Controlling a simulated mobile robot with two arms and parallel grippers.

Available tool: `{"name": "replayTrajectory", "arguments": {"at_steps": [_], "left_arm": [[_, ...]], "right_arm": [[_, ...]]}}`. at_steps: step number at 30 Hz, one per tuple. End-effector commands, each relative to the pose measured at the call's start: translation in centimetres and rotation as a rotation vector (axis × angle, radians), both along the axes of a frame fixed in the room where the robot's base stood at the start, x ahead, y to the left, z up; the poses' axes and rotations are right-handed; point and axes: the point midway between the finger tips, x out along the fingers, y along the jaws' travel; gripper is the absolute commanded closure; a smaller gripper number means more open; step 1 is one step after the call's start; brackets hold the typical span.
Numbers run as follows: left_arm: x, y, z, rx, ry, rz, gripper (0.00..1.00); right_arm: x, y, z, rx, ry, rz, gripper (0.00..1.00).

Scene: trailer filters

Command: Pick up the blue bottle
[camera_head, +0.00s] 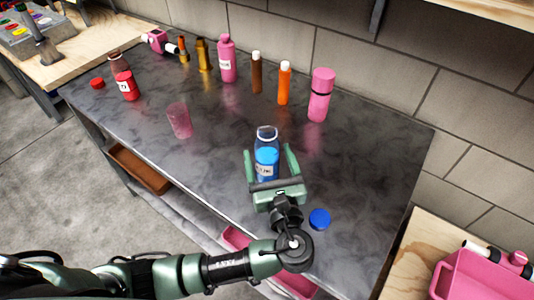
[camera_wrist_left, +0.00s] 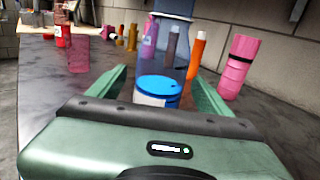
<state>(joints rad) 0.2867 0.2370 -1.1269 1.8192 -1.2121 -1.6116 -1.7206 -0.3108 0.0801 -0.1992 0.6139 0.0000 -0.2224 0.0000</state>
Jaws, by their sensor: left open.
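The blue bottle (camera_head: 266,152) is clear with blue contents and a white label, and its top looks uncapped. It stands upright near the middle of the dark table. My left gripper (camera_head: 270,165) is open, with one finger on each side of the bottle. In the left wrist view the bottle (camera_wrist_left: 158,92) stands between the two green fingers (camera_wrist_left: 160,88), and its lower part is hidden behind the gripper body. I cannot tell whether either finger touches it. My right gripper is not in view.
A blue cap (camera_head: 319,219) lies on the table (camera_head: 370,165) right of my gripper. A pink translucent cup (camera_head: 179,120) and a red bottle (camera_head: 127,86) stand to the left. A pink bottle (camera_head: 320,95), orange bottle (camera_head: 284,83) and others line the back by the wall.

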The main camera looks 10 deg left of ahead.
Motion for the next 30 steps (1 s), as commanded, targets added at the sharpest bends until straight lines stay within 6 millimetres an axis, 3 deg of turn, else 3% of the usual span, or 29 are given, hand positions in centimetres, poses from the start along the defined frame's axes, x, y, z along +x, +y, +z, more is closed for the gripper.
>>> {"name": "replayTrajectory", "arguments": {"at_steps": [6,15,24,30], "left_arm": [[2.7,1.4,0.3,0.003,-0.001,0.001,0.21],[3.1,1.6,0.2,0.002,0.001,0.001,0.21],[3.1,1.6,0.2,0.002,0.001,0.001,1.0],[3.1,1.6,0.3,0.002,-0.001,0.001,1.0]], "right_arm": [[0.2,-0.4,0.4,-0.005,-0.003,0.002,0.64],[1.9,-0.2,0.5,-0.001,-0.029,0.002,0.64],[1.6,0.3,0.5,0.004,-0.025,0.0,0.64],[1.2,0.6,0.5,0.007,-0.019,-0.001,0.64]]}}
